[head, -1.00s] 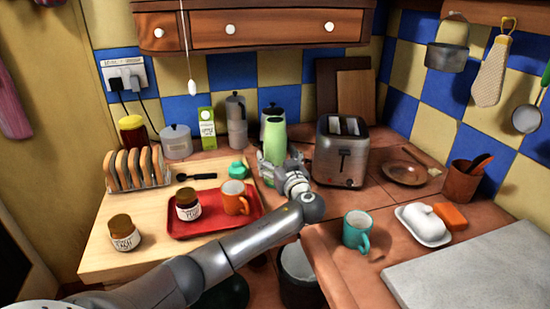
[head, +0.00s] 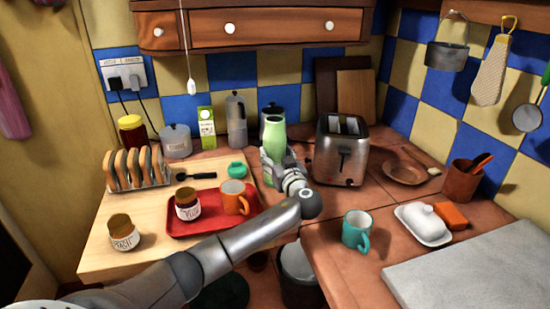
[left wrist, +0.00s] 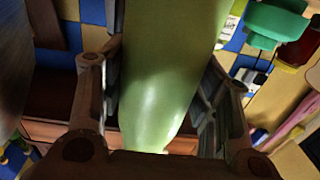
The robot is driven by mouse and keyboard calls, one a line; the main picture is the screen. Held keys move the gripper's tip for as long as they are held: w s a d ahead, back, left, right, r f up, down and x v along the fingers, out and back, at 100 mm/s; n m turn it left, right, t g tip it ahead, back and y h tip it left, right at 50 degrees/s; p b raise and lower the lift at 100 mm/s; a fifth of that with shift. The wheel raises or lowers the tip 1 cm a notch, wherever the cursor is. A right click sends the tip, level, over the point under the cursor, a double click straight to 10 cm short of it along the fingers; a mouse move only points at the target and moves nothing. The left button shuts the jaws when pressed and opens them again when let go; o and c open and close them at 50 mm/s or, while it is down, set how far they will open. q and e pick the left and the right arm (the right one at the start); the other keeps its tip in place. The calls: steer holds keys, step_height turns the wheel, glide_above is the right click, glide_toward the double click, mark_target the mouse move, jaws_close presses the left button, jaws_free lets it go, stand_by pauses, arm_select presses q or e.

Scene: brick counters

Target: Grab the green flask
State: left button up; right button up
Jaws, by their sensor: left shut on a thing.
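The green flask (head: 274,133) stands upright at the back of the counter, left of the toaster. My left gripper (head: 276,162) is shut on its lower body and hides part of it. In the left wrist view the flask (left wrist: 165,70) fills the middle, with a finger on each side of it. The flask's base is mostly hidden in the head view. My right gripper is in neither view.
The toaster (head: 341,151) stands close on the right. A small green lid (head: 237,170), an orange mug (head: 234,197) and a red tray (head: 215,220) are to the left.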

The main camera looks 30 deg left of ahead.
arm_select(q)
steer(key=shift+r, duration=0.15)
steer(key=shift+r, duration=1.05)
steer(key=s+d+r+p, duration=0.2)
steer(key=s+r+p, duration=0.6)
steer(key=s, duration=0.5)
steer(key=shift+s+d+r+p, duration=0.15)
steer(key=shift+s+r+p, duration=0.25)
steer(key=shift+r, duration=0.95)
